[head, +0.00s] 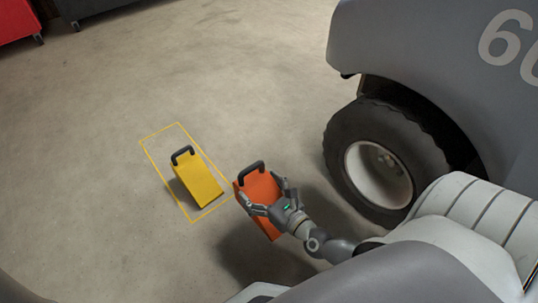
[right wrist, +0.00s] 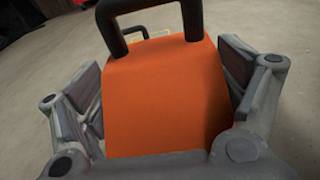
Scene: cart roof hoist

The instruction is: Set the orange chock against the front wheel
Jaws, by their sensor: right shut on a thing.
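The orange chock (head: 258,189) has a black loop handle on top. My right gripper (head: 266,202) is shut on it, with a finger on each side. In the right wrist view the orange chock (right wrist: 166,92) fills the middle between the fingers of my right gripper (right wrist: 166,95). The front wheel (head: 385,160), a black tire with a pale rim, is on the cart to the right of the chock. A gap of bare floor lies between the chock and the tire. Whether the chock touches the floor is hard to tell. My left gripper is not in view.
A yellow chock (head: 197,178) with a black handle stands inside a yellow outlined rectangle (head: 152,172) on the floor, just left of the orange chock. The grey cart body (head: 430,60) overhangs the wheel. Red (head: 17,22) and dark cabinets stand far back left. Open floor lies behind.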

